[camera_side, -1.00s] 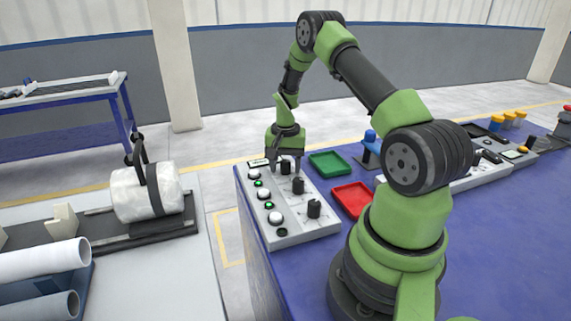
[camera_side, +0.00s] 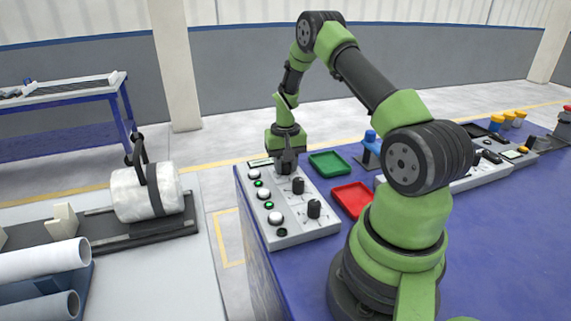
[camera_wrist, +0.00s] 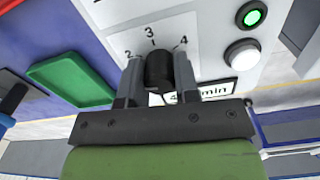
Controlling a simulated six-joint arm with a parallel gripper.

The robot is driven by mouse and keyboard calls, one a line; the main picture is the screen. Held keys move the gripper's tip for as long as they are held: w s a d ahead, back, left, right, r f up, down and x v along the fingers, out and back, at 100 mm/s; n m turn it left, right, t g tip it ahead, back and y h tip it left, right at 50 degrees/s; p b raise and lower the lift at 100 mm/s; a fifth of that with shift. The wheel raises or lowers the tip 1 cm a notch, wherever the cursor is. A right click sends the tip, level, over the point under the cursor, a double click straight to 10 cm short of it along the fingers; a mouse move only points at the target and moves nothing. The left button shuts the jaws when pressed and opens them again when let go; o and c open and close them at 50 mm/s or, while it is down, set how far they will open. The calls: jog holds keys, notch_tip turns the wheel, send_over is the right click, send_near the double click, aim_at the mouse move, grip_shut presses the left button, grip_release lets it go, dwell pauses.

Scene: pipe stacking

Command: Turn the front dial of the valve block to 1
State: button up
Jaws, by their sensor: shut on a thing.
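The valve block (camera_side: 306,232) is a pale grey panel at the corner of the blue table, with a row of dark dials, white round buttons and green lights. My gripper (camera_side: 286,166) points down at the dial on the panel's far end. In the wrist view, my gripper (camera_wrist: 157,76) has one finger on each side of this black dial (camera_wrist: 157,66) and is shut on it. The numbers 2, 3 and 4 show around the dial, with 3 straight above it. The dial's own pointer is not clear. Two other dials, a middle one (camera_side: 298,186) and a near one (camera_side: 314,208), stand free.
A green tray (camera_side: 330,163) and a red tray (camera_side: 352,199) lie right of the panel. A lit green light (camera_wrist: 251,17), a white button (camera_wrist: 242,53) and a label ending in "min" (camera_wrist: 216,89) sit close to the gripped dial.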

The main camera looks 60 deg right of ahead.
jog(key=n, duration=0.4)
jog(key=shift+n, duration=2.1)
jog(key=o, duration=0.9)
jog(key=shift+r, duration=0.1)
notch_tip(320, 180, up, 10)
jog(key=shift+f, duration=0.1)
